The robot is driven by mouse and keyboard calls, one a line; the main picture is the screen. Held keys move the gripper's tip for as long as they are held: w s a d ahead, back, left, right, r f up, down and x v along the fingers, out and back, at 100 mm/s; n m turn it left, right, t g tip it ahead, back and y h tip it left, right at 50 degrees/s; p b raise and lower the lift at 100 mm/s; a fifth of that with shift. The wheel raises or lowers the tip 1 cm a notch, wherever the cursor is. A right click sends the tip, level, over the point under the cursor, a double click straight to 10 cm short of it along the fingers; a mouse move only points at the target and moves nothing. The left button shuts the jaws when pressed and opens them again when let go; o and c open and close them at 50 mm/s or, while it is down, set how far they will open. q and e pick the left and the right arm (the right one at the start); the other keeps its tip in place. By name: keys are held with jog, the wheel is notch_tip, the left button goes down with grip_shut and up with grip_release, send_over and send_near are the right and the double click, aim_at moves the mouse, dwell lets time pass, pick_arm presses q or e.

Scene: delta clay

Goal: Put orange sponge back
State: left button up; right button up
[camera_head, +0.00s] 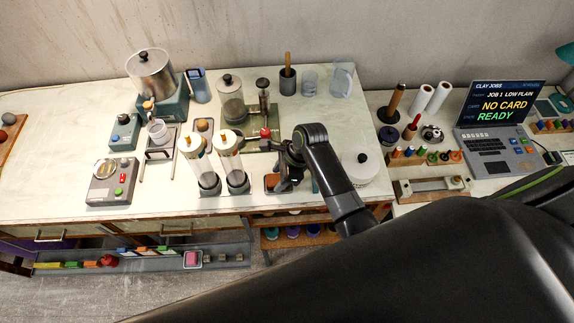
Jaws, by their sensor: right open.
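An orange-brown block (272,181), possibly the sponge, lies near the front edge of the white bench, partly hidden by my right gripper. My right gripper (282,184) is open just above and beside this block. I cannot tell whether its fingers touch the block. My right arm reaches in from the lower right and covers part of the bench. My left gripper is not in view.
Two clear upright cylinders (232,165) stand close to the left of my right gripper. A white lidded pot (360,168) stands to its right. A red-knobbed device (265,133) is just behind. A laptop (497,140) sits on the right-hand bench.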

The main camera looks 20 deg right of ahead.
jog(key=shift+s+f, duration=0.1)
jog(key=shift+s, duration=0.25)
jog(key=b+v, duration=0.1)
jog(key=v, duration=1.1)
jog(key=shift+w+r+b, duration=0.15)
jog(key=shift+r+b, duration=0.1)
jog(key=shift+b, duration=0.05)
